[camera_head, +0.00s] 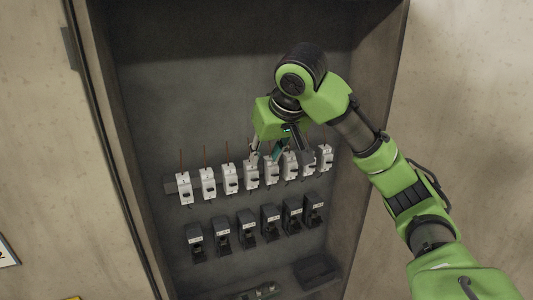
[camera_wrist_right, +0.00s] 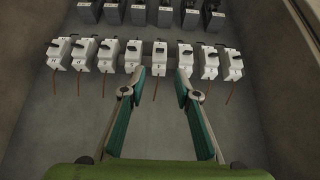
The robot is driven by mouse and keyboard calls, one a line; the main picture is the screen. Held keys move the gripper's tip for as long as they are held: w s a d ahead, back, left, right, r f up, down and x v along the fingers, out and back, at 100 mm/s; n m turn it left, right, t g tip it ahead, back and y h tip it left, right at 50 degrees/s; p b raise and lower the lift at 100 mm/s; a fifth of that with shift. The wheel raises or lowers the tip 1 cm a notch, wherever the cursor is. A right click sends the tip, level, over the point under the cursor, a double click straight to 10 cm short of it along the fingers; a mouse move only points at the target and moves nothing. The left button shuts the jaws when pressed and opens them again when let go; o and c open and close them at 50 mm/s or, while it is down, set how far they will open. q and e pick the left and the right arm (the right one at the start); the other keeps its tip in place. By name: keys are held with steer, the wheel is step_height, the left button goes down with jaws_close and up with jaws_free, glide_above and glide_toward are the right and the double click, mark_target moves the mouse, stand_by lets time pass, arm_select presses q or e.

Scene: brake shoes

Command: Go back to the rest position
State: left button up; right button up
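My right gripper (camera_head: 277,155) is inside the cabinet, close in front of the row of white breakers (camera_head: 208,182). In the right wrist view my right gripper (camera_wrist_right: 160,84) is open, its two fingers spread apart with nothing held between them. One white breaker (camera_wrist_right: 160,58) stands beyond the gap between the fingertips; whether the fingers touch any breaker I cannot tell. My right arm reaches in from the lower right of the head view. My left gripper is not in view.
A row of black breakers (camera_head: 247,228) sits below the white ones. Thin brown wires rise above the white breakers. The cabinet's right side wall (camera_head: 375,90) is close to my right arm. A dark box (camera_head: 316,271) is at the cabinet's bottom. The upper cabinet is empty.

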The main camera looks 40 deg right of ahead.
stand_by(0.6)
